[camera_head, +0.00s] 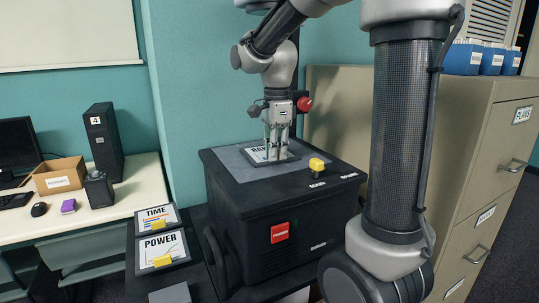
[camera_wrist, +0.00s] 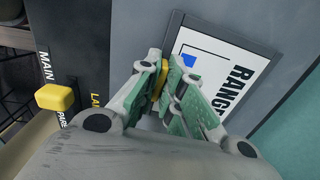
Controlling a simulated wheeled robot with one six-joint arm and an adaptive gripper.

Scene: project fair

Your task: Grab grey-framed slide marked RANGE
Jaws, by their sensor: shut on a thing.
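The grey-framed slide marked RANGE (camera_wrist: 236,56) lies flat on the grey top of the black machine (camera_head: 270,228). In the head view the slide (camera_head: 258,155) is partly hidden behind my gripper (camera_head: 278,142). In the wrist view my gripper (camera_wrist: 170,80) is at the slide's edge, with its fingers closed around a small yellow tab (camera_wrist: 161,80) there. The fingers hide part of the slide and most of the tab.
Slides marked TIME (camera_head: 157,218) and POWER (camera_head: 161,247) lie on a dark surface left of the machine. A yellow knob (camera_head: 317,164) stands on the machine's top by MAIN. A red switch (camera_head: 279,232) is on its front. A filing cabinet (camera_head: 480,150) stands at right.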

